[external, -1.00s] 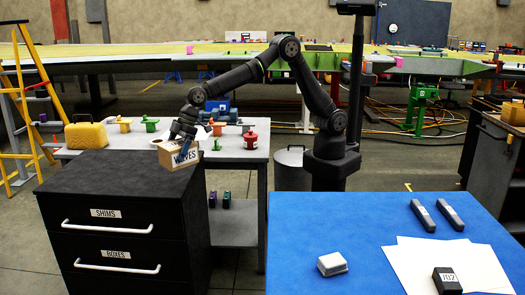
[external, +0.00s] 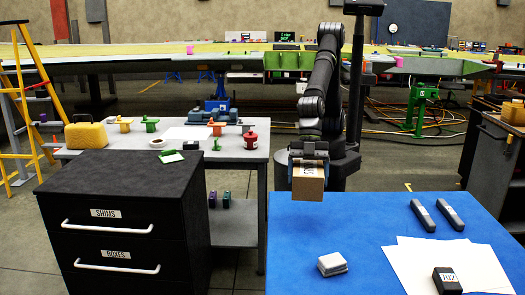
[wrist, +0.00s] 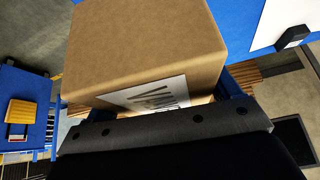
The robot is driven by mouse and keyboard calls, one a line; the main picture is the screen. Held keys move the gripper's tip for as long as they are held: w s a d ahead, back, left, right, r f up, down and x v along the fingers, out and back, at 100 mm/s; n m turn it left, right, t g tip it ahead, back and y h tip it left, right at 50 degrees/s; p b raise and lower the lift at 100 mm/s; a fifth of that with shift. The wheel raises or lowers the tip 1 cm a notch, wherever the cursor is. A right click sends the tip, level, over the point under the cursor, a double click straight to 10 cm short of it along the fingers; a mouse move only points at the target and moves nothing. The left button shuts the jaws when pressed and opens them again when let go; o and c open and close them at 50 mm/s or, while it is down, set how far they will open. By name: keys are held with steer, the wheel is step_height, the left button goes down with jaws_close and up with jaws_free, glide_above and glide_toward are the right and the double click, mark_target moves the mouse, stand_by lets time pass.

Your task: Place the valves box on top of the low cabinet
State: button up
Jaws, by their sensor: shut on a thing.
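The valves box (external: 308,186) is a brown cardboard box with a white label. My gripper (external: 308,162) is shut on it and holds it at the far left edge of the blue table; in the external view I cannot tell how high above the surface it is. In the wrist view the box (wrist: 145,45) fills the upper middle, its label facing the gripper. The low cabinet (external: 115,175) is dark, with drawers marked SHIMS and BOXES, at the left of the external view.
The blue table (external: 380,215) holds a white block (external: 332,264), dark bars, white sheets and a black box (external: 447,281). Behind the cabinet, a grey bench (external: 245,155) carries a yellow case (external: 86,132), a red pot (external: 250,141) and several clamps. A yellow ladder stands far left.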

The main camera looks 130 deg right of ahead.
steer(key=s+a+n, duration=0.1)
steer(key=s+a, duration=0.4)
glide_above(358, 235)
step_height(358, 235, down, 7)
steer(key=shift+w+a, duration=0.1)
steer(key=shift+w, duration=0.05)
steer(key=shift+f, duration=2)
steer(key=shift+f, duration=0.15)
steer(key=o, duration=1)
steer(key=shift+r, duration=0.4)
steer(key=v, duration=1.1)
steer(key=shift+d+r, duration=0.2)
steer(key=shift+d, duration=0.2)
steer(key=shift+f, duration=0.1)
